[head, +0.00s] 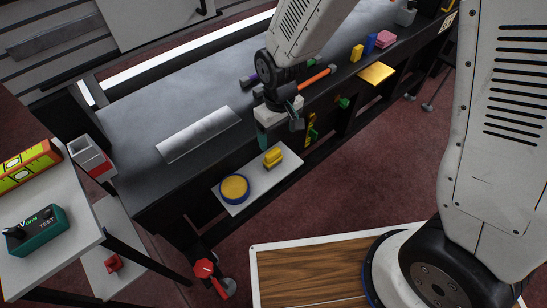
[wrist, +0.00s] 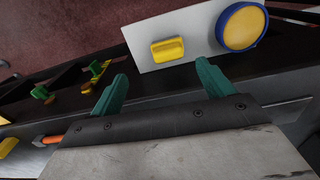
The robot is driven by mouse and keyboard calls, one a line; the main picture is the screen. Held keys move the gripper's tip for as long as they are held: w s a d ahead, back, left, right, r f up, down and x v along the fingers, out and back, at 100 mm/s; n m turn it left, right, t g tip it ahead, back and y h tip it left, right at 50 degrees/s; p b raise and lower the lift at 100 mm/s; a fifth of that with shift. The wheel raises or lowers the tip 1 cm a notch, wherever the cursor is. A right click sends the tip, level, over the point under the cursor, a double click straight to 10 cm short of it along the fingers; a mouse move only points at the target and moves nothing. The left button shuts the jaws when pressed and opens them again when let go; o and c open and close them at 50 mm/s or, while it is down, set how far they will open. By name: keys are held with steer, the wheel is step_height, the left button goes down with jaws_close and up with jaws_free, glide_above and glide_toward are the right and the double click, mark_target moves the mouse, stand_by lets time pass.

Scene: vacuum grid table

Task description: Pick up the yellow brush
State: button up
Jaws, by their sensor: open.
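The yellow brush (head: 273,157), a small block-like yellow piece, lies on a white shelf plate at the front of the dark table. It also shows in the wrist view (wrist: 167,50), near the top middle. My gripper (head: 263,140) is over the table's front edge, behind and above the brush. In the wrist view my gripper (wrist: 160,82) has its two teal fingers apart with nothing between them. The brush appears beyond the fingertips and is not touched.
A round yellow disc with a blue rim (head: 234,188) lies on the same white plate (head: 243,201), left of the brush. A grey sheet (head: 199,135) lies on the table. Green and yellow tools (head: 312,130) hang along the front. An orange-handled tool (head: 317,78) lies beside my wrist.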

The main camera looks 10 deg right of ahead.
mark_target(273, 151)
steer(key=f, duration=0.3)
steer(key=a+f, duration=0.1)
steer(key=f, duration=0.6)
steer(key=shift+a+f, duration=0.25)
steer(key=shift+f, duration=0.1)
steer(key=c, duration=1.1)
